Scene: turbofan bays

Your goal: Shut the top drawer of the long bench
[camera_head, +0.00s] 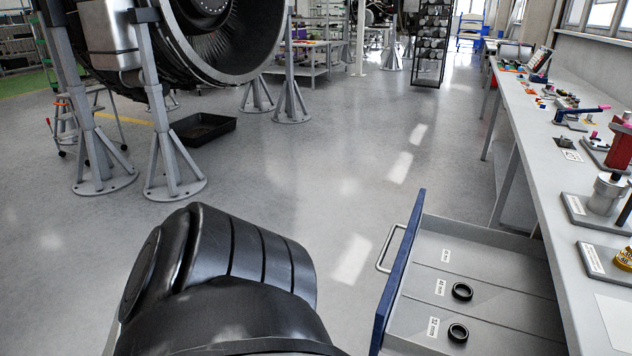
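The long bench (545,150) runs along the right side of the view. Its top drawer (490,257) is pulled out to the left over the floor. The drawer has a blue front (398,275) with a metal bar handle (386,250) on its outer face. Two black rings (462,291) lie inside, in separate compartments with white labels. A black rounded arm part of mine (225,285) fills the lower middle, left of the drawer and apart from the handle. Neither of my grippers is in view.
Tools and fixtures on plates (606,195) stand on the bench top. Grey engine stands (165,135) hold a large turbofan (215,40) at the left. A black tray (202,129) lies on the floor. The floor (330,200) between the stands and bench is clear.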

